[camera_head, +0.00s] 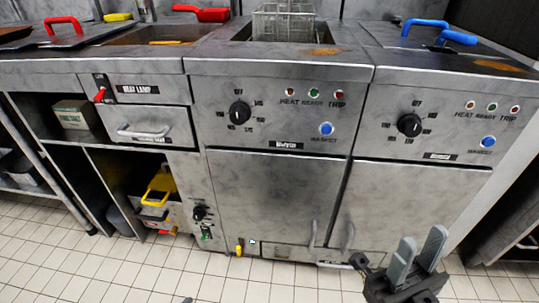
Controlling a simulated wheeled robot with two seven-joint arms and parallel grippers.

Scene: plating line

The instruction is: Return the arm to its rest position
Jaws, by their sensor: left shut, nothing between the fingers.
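My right gripper (418,250) shows at the lower right, in front of the right fryer's lower door. Its two grey fingers point up and stand apart with nothing between them. Of my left gripper (187,300), only a small grey tip shows at the bottom edge, over the tiled floor. It is shut and empty. The rest of it is out of view. Neither gripper touches the counter or the fryers.
Two steel fryers stand ahead, with a basket (284,22) in the left one and a blue-handled lid (437,35) on the right. A heat-lamp drawer (148,128) and open shelves with a cardboard box (76,114) are at left. The tiled floor in front is clear.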

